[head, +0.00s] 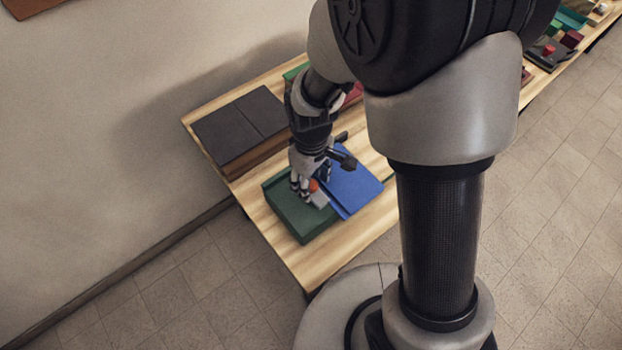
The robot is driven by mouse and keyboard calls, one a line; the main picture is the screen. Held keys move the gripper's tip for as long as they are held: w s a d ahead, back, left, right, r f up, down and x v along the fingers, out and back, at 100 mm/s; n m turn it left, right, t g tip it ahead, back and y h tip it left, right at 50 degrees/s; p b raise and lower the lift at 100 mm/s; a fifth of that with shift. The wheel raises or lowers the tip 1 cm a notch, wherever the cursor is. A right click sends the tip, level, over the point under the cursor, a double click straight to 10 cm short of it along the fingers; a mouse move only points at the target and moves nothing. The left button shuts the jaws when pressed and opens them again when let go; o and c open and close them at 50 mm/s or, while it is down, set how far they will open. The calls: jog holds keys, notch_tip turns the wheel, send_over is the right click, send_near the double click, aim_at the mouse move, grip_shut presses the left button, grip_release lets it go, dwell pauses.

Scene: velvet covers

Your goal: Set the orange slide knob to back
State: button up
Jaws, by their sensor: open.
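The orange slide knob (313,185) shows as a small round orange top near the right side of a dark green box (297,222). A small grey plate (320,199) lies beside the knob on the box. My gripper (309,186) is open and points down over the box, with its fingers close around the knob. Whether the fingers touch the knob cannot be told. The gripper hides part of the box top, the knob's base and any slot behind it.
A blue panel (356,187) lies against the right of the green box. A brown box with dark covers (226,134) stands at the back left of the wooden table (335,245). Green and red items (353,95) are partly behind my arm. More objects (548,55) stand at the far right.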

jog(key=shift+c, duration=0.4)
grip_shut()
dwell(0.4)
